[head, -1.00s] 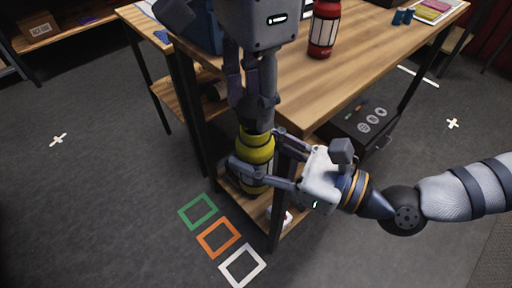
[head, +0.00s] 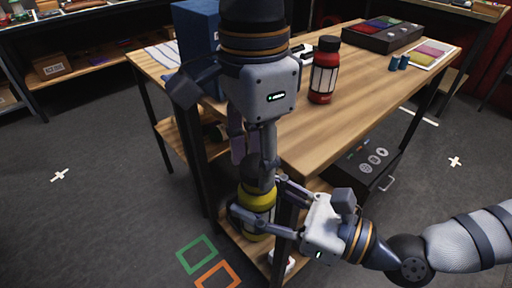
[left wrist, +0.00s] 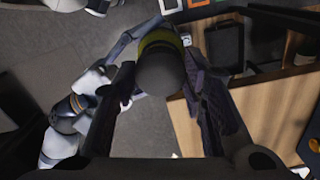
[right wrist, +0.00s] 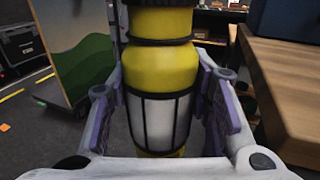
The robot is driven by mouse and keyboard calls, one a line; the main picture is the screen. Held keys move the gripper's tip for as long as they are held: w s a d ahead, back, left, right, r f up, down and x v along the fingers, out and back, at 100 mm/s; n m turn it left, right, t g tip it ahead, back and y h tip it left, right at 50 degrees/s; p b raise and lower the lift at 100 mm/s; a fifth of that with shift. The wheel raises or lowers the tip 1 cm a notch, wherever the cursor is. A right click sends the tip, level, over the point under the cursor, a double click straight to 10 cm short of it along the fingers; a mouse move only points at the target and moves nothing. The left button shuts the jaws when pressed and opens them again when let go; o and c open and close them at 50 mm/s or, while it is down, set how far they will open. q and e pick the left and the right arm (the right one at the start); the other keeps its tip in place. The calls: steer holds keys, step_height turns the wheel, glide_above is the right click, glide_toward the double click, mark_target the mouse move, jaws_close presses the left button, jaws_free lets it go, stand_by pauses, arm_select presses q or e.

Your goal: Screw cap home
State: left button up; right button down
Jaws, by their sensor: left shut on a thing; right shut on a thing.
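The yellow bottle (head: 257,222) is upright beside the near corner of the wooden table, below tabletop height. Its body has a white panel with dark bands in the right wrist view (right wrist: 160,115). My right gripper (head: 258,208) is shut around the bottle's body from the right. A dark round cap (head: 258,172) is at the bottle's top. My left gripper (head: 257,160) points down from above and is shut on the cap. In the left wrist view the cap (left wrist: 161,72) sits between the fingers, over the yellow bottle. Whether a gap remains under the cap cannot be told.
A red bottle (head: 324,72) stands on the wooden table (head: 345,112), with a blue box (head: 197,35) to its left. A dark case (head: 372,165) is under the table. Green (head: 197,254) and orange (head: 217,276) square outlines mark the open floor at the front.

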arm_select(q)
steer(key=shift+f, duration=0.55)
stand_by(0.4)
